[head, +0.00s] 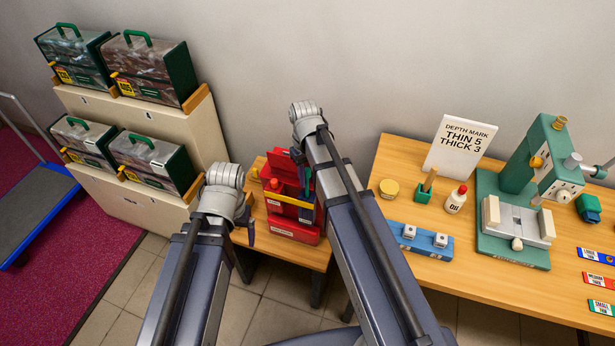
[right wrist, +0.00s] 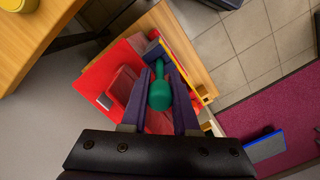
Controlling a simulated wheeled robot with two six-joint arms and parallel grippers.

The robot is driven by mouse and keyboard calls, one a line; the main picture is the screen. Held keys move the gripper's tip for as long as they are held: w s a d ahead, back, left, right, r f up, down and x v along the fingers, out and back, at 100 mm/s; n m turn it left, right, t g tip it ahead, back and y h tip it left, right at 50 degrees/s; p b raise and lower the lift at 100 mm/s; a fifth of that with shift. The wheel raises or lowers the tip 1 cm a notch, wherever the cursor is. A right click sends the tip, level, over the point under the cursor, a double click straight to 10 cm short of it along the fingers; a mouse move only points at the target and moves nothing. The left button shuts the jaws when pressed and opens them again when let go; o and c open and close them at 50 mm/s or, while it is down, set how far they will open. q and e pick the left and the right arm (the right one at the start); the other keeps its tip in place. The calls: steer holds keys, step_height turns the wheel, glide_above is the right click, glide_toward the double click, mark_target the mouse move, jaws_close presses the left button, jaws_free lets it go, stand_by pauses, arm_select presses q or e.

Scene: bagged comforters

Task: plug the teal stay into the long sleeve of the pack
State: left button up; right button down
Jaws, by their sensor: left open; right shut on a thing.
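The teal stay (right wrist: 159,96) shows in the right wrist view as a rounded end with a thin stem pointing away. My right gripper (right wrist: 161,78) is shut on it, one dark finger on each side. In the head view my right gripper (head: 302,172) hangs over the red pack (head: 290,230), which has a yellow band and stands on a small wooden table. The pack also shows under the fingers in the right wrist view (right wrist: 118,70). The stem's far end is near a blue part of the pack; I cannot tell whether it is inside a sleeve. My left gripper (head: 248,222) is open and empty, left of the pack.
A wooden workbench (head: 480,290) at right holds a green press (head: 520,175), a blue block (head: 420,242), an oil bottle (head: 456,199) and a depth sign (head: 460,147). A stepped cabinet (head: 130,205) with several cases stands at left. A blue cart (head: 38,210) is further left.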

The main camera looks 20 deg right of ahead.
mark_target(307, 188)
steer(key=shift+r+p, duration=3.1)
steer(key=shift+r, duration=0.2)
steer(key=shift+f+b, duration=5.9)
